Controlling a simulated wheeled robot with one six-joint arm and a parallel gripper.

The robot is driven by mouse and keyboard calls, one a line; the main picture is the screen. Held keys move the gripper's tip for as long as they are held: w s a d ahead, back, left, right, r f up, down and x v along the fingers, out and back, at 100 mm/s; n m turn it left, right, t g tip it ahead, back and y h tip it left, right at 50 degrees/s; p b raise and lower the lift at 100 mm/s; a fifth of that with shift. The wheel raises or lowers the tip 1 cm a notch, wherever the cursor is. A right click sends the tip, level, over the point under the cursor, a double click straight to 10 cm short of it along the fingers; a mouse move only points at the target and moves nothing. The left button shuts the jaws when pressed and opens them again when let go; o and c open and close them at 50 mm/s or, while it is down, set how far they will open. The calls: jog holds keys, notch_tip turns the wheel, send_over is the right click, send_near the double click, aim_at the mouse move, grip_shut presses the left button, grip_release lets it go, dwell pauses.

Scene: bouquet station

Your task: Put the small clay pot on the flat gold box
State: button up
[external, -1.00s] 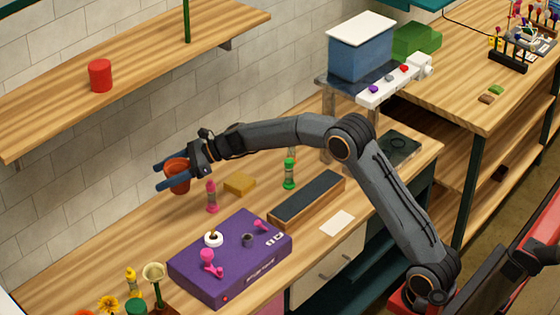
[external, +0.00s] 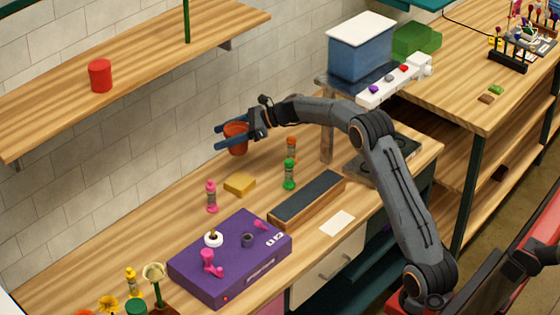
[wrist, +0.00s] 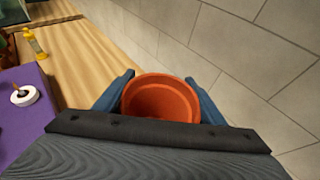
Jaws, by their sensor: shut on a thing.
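The small clay pot (external: 236,139) is orange-brown and is held between the blue fingers of my gripper (external: 230,136), above the back of the bench near the tiled wall. In the wrist view the pot (wrist: 160,98) shows its open rim, with a finger on each side. The flat gold box (external: 240,184) lies on the bench, below the pot and apart from it. The box does not show in the wrist view.
A pink bottle (external: 211,197) stands left of the box; green (external: 289,174) and orange (external: 291,149) bottles stand to its right. A purple control box (external: 230,258) and a dark-topped wooden block (external: 307,199) lie in front. A shelf (external: 130,65) hangs above left.

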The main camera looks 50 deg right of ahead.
jog(key=p, duration=0.3)
send_over(228, 181)
jog(key=f, duration=1.2)
jog(key=shift+w+a+f, duration=0.15)
jog(key=shift+w+f, duration=0.05)
jog(key=shift+f, duration=0.15)
jog(key=o, duration=1.2)
jog(key=shift+s+d+r, duration=0.1)
jog(key=shift+d+r, duration=0.1)
jog(key=shift+r, duration=0.05)
jog(key=b+v, duration=0.2)
jog(key=v, duration=0.9)
jog(key=shift+s+d+b, duration=0.2)
jog(key=shift+s+b, duration=0.1)
jog(key=shift+b, duration=0.1)
